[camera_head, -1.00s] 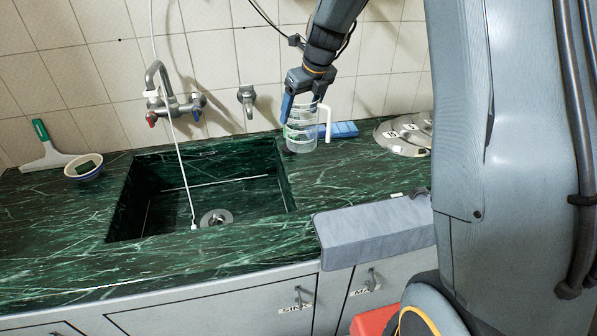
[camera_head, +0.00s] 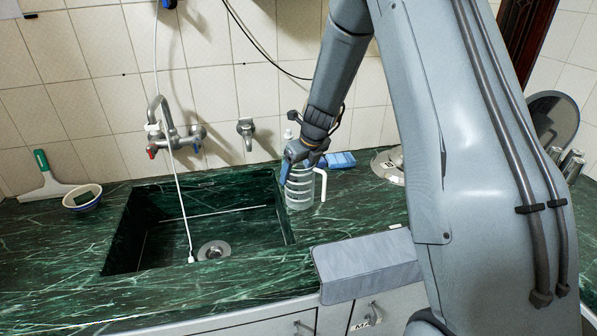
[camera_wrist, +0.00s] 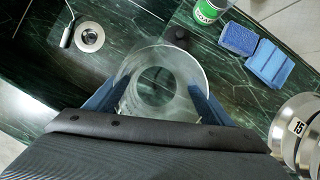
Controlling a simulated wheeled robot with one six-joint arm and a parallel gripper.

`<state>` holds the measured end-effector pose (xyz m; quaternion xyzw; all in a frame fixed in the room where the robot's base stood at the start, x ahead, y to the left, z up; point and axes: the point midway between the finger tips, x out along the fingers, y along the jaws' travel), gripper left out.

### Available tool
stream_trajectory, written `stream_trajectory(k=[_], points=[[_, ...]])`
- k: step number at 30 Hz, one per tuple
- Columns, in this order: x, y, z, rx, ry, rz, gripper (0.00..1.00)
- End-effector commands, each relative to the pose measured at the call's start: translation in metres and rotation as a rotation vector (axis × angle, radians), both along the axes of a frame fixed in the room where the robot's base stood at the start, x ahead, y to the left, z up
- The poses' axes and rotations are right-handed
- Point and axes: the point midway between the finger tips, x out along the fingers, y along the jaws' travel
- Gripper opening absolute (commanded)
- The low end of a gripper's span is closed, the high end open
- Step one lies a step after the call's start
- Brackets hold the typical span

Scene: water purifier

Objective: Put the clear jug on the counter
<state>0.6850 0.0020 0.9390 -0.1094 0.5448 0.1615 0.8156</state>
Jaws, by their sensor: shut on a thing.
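The clear jug (camera_head: 299,188) with a white handle is upright just right of the sink, over the green marble counter (camera_head: 345,215). Its base is at or very near the counter top; I cannot tell whether it touches. My gripper (camera_head: 285,172) comes down from above and is shut on the jug's wall. In the wrist view, the jug (camera_wrist: 158,80) is seen from above, its round rim between the two blue fingers of my gripper (camera_wrist: 157,98).
The sink (camera_head: 150,235) opens left of the jug. Blue sponges (camera_head: 340,160) lie behind it to the right, with round metal lids (camera_head: 388,168) farther right. A green-labelled can (camera_wrist: 208,10) shows in the wrist view. A bowl (camera_head: 82,200) and squeegee (camera_head: 45,185) are far left.

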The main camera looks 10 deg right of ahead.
Motion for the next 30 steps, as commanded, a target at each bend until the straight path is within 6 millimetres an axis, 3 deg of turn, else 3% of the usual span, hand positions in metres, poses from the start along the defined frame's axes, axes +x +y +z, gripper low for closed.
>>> stream_trajectory(k=[8,9,12,23,30], points=[[0.0,0.0,-0.003,0.0,0.0,-0.001,0.48],[0.0,0.0,-0.002,0.0,0.0,0.0,0.8],[0.0,0.0,-0.002,0.0,0.0,0.0,0.94],[0.0,0.0,0.002,0.0,-0.001,0.0,0.94],[-0.01,-0.005,0.031,0.0,-0.003,0.0,0.94]])
